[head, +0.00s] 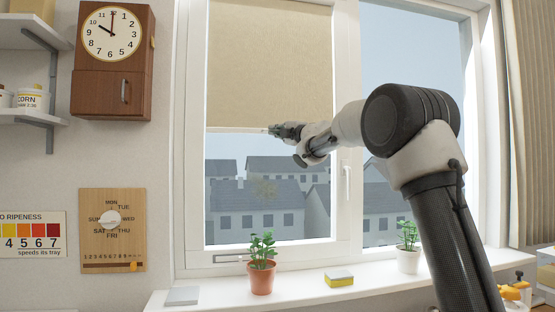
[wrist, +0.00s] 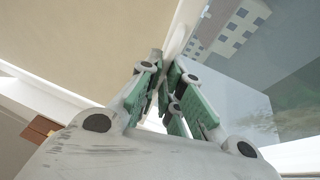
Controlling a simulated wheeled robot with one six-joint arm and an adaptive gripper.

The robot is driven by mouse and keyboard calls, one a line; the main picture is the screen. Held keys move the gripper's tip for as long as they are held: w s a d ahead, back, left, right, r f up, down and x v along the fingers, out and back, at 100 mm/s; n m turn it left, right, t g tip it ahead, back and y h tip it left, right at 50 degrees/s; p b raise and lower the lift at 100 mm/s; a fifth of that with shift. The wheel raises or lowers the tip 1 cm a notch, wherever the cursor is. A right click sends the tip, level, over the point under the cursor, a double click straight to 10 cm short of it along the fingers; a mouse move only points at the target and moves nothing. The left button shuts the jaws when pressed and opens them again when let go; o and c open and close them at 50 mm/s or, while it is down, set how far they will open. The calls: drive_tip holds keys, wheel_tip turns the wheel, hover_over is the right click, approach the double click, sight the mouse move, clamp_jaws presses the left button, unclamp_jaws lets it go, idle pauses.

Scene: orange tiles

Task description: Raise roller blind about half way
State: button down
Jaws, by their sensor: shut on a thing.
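The beige roller blind (head: 270,65) hangs over the upper part of the left window pane, with its pale bottom bar a little above the middle of that pane. It also fills the upper left of the wrist view (wrist: 85,45). My gripper (head: 272,130) is at the blind's bottom bar, near its middle. In the wrist view my gripper's green-padded fingers (wrist: 163,85) are closed together at the bar (wrist: 182,30). The exact grip point is partly hidden by the fingers.
A potted plant (head: 262,270), a yellow sponge (head: 339,279) and a second plant in a white pot (head: 408,250) stand on the sill (head: 310,290) below. A window handle (head: 346,185) is on the frame right of the blind. A wall clock (head: 113,60) hangs at left.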

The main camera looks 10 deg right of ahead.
wheel_tip(320, 180, up, 10)
drive_tip(key=shift+f, duration=0.1)
idle(0.4)
drive_tip(key=c, duration=1.6)
unclamp_jaws()
drive_tip(key=v, duration=1.2)
drive_tip(key=shift+f, duration=0.15)
